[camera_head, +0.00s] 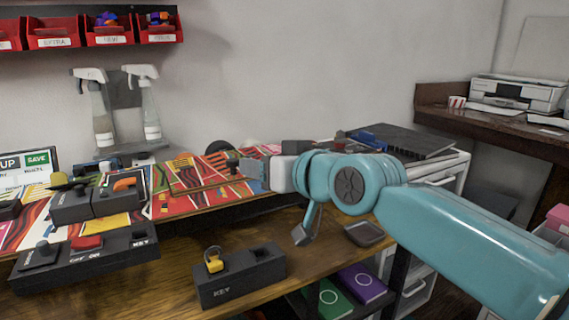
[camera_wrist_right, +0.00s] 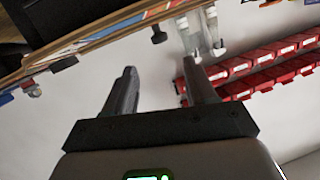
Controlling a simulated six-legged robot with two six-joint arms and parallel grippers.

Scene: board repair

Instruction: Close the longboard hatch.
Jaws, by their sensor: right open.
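The longboard (camera_head: 190,178) lies along the wooden workbench in the head view, with a red, orange and black patterned deck. Its thin layered edge (camera_wrist_right: 100,42) crosses the top left of the wrist view, which is tilted. I cannot make out the hatch or its position for sure. My right gripper (camera_head: 255,172) is over the board's right part in the head view, its fingers partly hidden. In the wrist view the right gripper (camera_wrist_right: 160,72) is open, with nothing between its fingers. My left gripper is not in view.
A black block marked KEY (camera_head: 235,285) with a yellow padlock stands at the bench front. Black switch boxes (camera_head: 85,258) stand at the left. Two spray bottles (camera_head: 100,118) stand behind the board. Red bins (camera_head: 108,35) hang on the wall. A dark flat case (camera_head: 405,140) lies at right.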

